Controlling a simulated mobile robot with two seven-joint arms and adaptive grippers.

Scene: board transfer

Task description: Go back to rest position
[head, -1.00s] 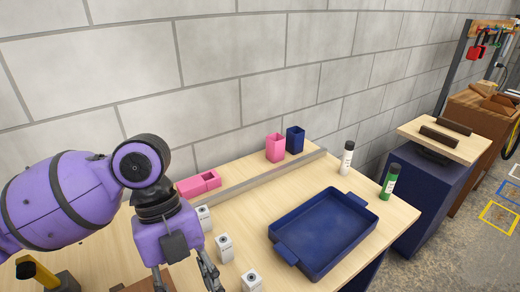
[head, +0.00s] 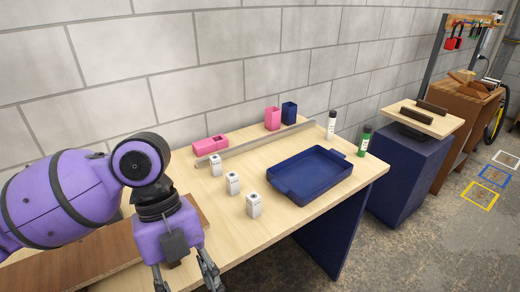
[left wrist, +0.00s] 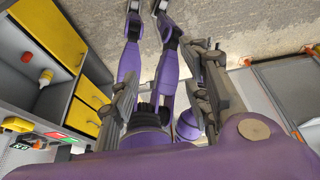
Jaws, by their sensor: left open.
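My left gripper (head: 187,281) hangs at the bottom left of the head view, open, with no object seen between its fingers; the bottom edge cuts off part of it. In the left wrist view its two grey fingers (left wrist: 166,75) stand apart. Purple parts of my own body show beyond them. The blue tray (head: 312,172) lies on the wooden table (head: 290,222), apart from the gripper and to its right; it looks empty. My right gripper is not seen in the head view.
Several small white blocks (head: 233,184) stand left of the tray. Pink (head: 272,119) and blue (head: 289,113) bins stand behind a grey rail. Two bottles (head: 332,124) (head: 364,141) stand near the back. A blue pedestal (head: 410,178) stands at right. Yellow drawers (left wrist: 62,40) flank the wrist view.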

